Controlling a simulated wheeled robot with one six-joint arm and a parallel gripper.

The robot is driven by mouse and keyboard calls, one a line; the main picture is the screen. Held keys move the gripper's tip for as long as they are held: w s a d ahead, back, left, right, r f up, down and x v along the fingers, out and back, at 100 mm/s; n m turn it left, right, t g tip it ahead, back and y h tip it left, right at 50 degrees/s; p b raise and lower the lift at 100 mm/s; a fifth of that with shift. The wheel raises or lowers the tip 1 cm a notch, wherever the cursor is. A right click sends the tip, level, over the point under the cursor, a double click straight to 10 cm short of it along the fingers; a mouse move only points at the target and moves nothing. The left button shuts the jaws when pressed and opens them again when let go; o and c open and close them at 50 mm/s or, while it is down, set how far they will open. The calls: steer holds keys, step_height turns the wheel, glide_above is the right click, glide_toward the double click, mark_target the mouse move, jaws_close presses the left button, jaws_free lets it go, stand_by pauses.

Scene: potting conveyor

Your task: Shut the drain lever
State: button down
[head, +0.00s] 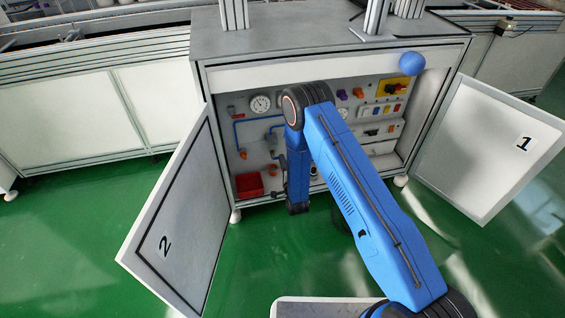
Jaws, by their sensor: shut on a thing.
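The open cabinet (335,76) holds a panel of pipes, gauges and valves. My blue arm (365,205) reaches across to it, and its wrist end (298,185) hangs in front of the lower middle of the opening. My gripper is hidden behind the wrist, so I cannot see its jaws or what is between them. I cannot make out which part is the drain lever; it may be hidden behind my arm. Small orange-red fittings show at the lower left, one (243,154) on the blue pipe (236,133) and another (272,168) nearer my wrist.
Door 2 (185,215) stands open on the left and door 1 (485,150) on the right, flanking the opening. A red bin (249,184) sits at the cabinet's lower left. A yellow switch plate (395,88) is at upper right. The green floor (255,265) in front is clear.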

steer(key=shift+d+f, duration=0.1)
steer(key=c, duration=1.8)
jaws_free()
steer(key=v, duration=1.7)
steer(key=shift+s, duration=0.25)
